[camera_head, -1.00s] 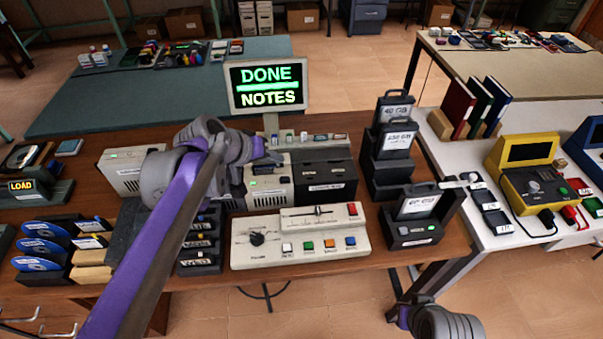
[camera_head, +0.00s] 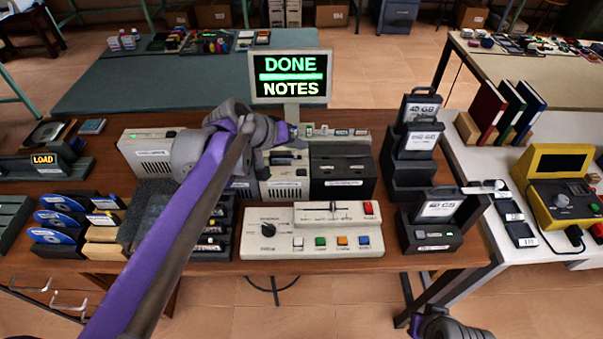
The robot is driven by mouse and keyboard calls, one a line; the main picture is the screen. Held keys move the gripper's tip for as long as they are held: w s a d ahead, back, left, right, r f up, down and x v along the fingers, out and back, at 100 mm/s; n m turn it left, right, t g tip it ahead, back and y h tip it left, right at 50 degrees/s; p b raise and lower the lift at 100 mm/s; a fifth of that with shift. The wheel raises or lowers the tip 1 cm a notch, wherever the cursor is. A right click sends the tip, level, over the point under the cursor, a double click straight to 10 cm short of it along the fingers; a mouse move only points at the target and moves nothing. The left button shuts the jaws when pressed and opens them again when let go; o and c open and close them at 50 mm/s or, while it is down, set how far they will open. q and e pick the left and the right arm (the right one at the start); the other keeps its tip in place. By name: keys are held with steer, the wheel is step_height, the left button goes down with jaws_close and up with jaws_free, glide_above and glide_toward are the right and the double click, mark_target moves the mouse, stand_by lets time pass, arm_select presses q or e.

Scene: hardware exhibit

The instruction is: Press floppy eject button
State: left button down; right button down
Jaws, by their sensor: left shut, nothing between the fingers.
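A beige drive unit (camera_head: 285,187) with a dark slot in its front stands at the middle of the wooden table, below the monitor. I take it for the floppy drive. My left gripper (camera_head: 297,141) is shut and empty, at the upper front of this unit. It hides part of the drive's face, and I cannot make out the eject button or tell whether the fingers touch the unit.
A beige control panel (camera_head: 282,245) with a knob, slider and coloured buttons lies in front of the drive. A black drive box (camera_head: 342,184) stands to its right. Cartridge docks (camera_head: 432,238) are further right, disc racks (camera_head: 62,238) at left. A yellow device (camera_head: 560,165) sits on the white table.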

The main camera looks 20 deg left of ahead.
arm_select(q)
steer(key=b, duration=0.3)
glide_above(299, 176)
step_height(299, 176, down, 5)
steer(key=shift+f, duration=0.15)
steer(key=shift+f+b, duration=0.45)
steer(key=shift+f, duration=0.15)
steer(key=shift+f, duration=0.1)
stand_by(1.1)
steer(key=shift+f, duration=0.35)
steer(key=shift+f, duration=0.35)
stand_by(0.6)
steer(key=shift+r, duration=0.1)
steer(key=shift+r+p, duration=0.55)
steer(key=shift+r, duration=0.15)
